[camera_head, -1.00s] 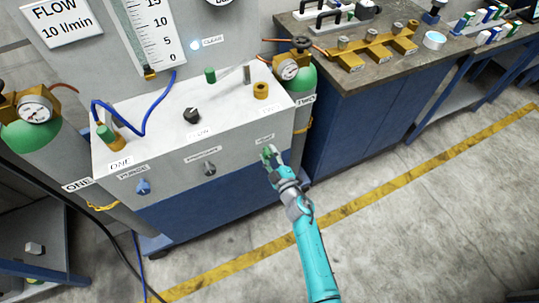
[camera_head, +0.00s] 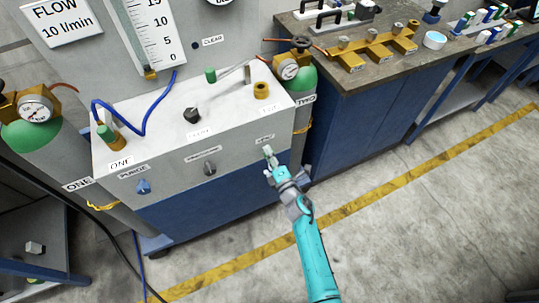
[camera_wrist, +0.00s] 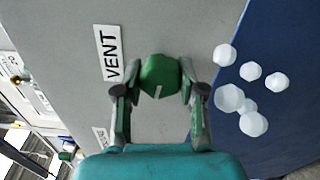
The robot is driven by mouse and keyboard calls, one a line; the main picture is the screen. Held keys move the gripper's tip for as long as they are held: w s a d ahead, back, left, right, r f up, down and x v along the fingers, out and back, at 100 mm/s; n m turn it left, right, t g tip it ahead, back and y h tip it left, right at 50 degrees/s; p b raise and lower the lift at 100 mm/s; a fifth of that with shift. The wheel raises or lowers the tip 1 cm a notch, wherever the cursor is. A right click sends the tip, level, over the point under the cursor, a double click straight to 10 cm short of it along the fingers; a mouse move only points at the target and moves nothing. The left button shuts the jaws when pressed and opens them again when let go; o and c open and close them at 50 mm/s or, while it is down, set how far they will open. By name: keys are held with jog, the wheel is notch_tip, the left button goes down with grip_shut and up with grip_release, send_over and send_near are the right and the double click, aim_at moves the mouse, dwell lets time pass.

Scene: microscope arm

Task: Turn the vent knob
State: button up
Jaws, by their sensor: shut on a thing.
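The vent knob (camera_wrist: 160,76) is green with a pale mark on its face, on the grey front panel beside the VENT label (camera_wrist: 109,53) in the wrist view. My gripper (camera_wrist: 158,80) has one finger on each side of the knob and is shut on it. In the head view my gripper (camera_head: 270,160) is at the right end of the panel, below the small vent label (camera_head: 265,139); the knob is mostly hidden there by the fingers and something pale.
Several white puff-like blobs (camera_wrist: 230,97) show right of the knob in the wrist view. On the front panel are a blue purge knob (camera_head: 143,187) and a dark middle knob (camera_head: 210,168). The lamp by CLEAR (camera_head: 195,45) is dark. Floor in front is clear.

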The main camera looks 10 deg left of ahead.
jog(key=shift+a+n, duration=0.1)
jog(key=shift+n, duration=0.5)
jog(key=o, duration=1.1)
jog(key=shift+o, duration=0.2)
jog(key=shift+s, duration=0.1)
jog(key=v, duration=1.2)
